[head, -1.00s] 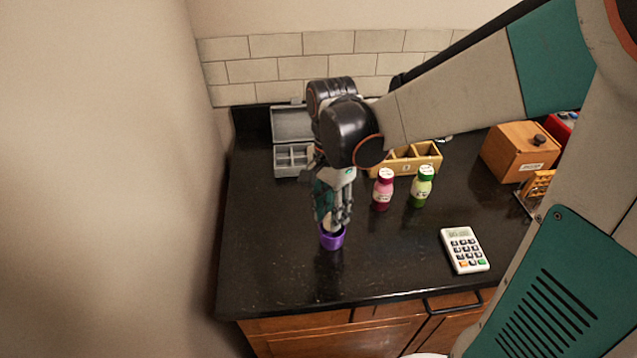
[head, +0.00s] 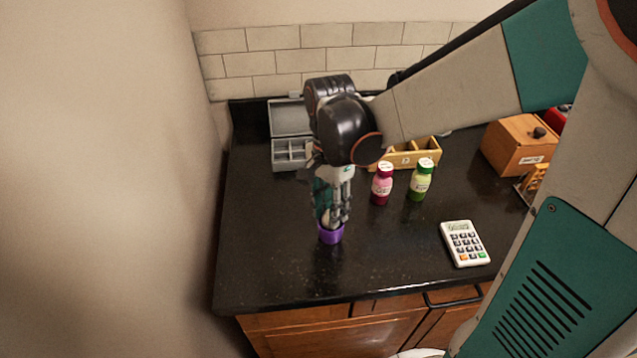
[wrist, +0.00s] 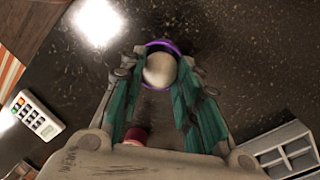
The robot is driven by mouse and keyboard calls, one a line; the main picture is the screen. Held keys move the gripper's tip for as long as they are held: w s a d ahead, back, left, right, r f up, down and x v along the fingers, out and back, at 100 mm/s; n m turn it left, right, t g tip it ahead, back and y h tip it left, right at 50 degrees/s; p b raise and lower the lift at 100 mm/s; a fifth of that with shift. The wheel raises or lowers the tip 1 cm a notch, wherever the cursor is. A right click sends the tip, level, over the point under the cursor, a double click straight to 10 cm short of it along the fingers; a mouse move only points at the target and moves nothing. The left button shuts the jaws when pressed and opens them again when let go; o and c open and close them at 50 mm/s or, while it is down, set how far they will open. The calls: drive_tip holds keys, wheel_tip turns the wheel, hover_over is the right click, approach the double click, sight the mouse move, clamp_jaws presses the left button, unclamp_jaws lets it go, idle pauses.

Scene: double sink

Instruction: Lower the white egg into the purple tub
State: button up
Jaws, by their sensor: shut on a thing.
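The white egg (wrist: 160,70) is between the fingertips of my gripper (wrist: 160,75) in the wrist view, with the purple tub's rim (wrist: 162,43) showing around its far side. My gripper is shut on the egg. In the head view the purple tub (head: 331,234) stands on the dark counter, directly under my gripper (head: 332,217). The egg (head: 327,219) shows only in part there, at the tub's mouth between the fingers. How deep the egg sits in the tub, and whether it touches the bottom, is hidden.
A pink bottle (head: 382,184) and a green bottle (head: 421,180) stand behind and right of the tub. A calculator (head: 464,243) lies at the right. A grey compartment box (head: 291,152) and a wooden divided tray (head: 412,155) are at the back. The counter left of the tub is clear.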

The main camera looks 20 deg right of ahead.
drive_tip(key=shift+f, duration=0.1)
drive_tip(key=o, duration=0.8)
wheel_tip(320, 180, up, 11)
drive_tip(key=w, duration=0.2)
drive_tip(key=s+n+t, duration=0.3)
drive_tip(key=n, duration=0.1)
drive_tip(key=s+d+n+t, duration=0.1)
drive_tip(key=s+n+t, duration=0.2)
drive_tip(key=n, duration=0.1)
drive_tip(key=s+d+n+t, duration=0.1)
drive_tip(key=s+n+t, duration=0.2)
drive_tip(key=n, duration=0.1)
drive_tip(key=shift+f+n, duration=0.15)
drive_tip(key=shift+n, duration=0.25)
